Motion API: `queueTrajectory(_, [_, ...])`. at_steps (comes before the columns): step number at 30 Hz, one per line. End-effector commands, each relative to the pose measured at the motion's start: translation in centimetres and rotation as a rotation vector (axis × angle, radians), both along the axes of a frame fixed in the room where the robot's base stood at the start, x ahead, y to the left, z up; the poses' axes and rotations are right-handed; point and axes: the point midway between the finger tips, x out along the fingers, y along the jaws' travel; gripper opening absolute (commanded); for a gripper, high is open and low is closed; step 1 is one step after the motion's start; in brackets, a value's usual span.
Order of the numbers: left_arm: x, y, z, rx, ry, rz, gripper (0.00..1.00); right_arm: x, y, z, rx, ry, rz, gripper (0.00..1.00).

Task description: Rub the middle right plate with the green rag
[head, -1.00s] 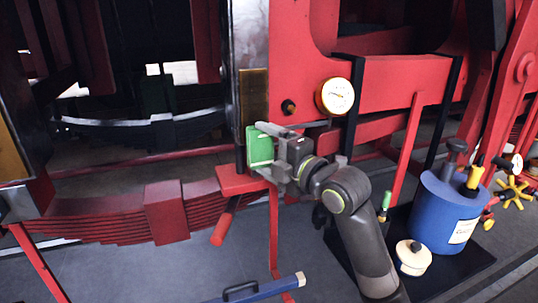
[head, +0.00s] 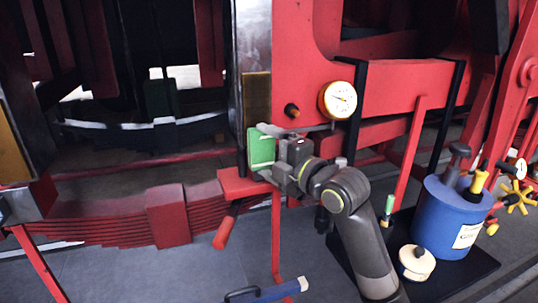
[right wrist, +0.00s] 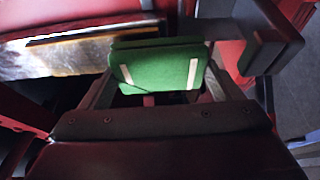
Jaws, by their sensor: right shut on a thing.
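The green rag (head: 261,148) is a folded pad held in my right gripper (head: 268,153), which is shut on it. In the right wrist view the rag (right wrist: 160,68) shows two pale strips between the fingers. A brass-coloured plate (head: 256,92) on the dark upright post stands just above and behind the rag. The rag hides its lower end, and I cannot tell whether they touch. In the right wrist view a narrow brownish plate edge (right wrist: 85,37) lies behind the rag beside a worn, shiny metal face. My left gripper is not in view.
A red bracket (head: 243,183) with a handle is just below the rag. A round gauge (head: 338,99) is to the right. A blue canister (head: 446,218) and a cream pot (head: 416,262) stand on a black mat. Another brass plate (head: 12,150) is at the far left.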

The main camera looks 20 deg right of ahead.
Motion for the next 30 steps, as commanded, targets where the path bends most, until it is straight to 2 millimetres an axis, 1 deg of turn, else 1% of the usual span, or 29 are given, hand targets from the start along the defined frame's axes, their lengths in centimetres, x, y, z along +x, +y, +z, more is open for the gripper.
queueTrajectory(13, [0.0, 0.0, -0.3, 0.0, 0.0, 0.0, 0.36, 0.9, 0.0, 0.0, 0.001, 0.0, 0.0, 0.67])
queueTrajectory(17, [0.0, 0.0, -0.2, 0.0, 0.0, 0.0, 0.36, 0.9, 0.0, 0.2, 0.001, 0.0, 0.0, 0.67])
queueTrajectory(20, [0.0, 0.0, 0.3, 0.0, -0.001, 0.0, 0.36, 0.9, 0.0, 0.7, 0.0, -0.001, 0.0, 0.67])
queueTrajectory(30, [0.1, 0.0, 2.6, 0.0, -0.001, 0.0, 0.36, 0.7, 0.0, 3.8, 0.0, -0.001, 0.0, 0.67])
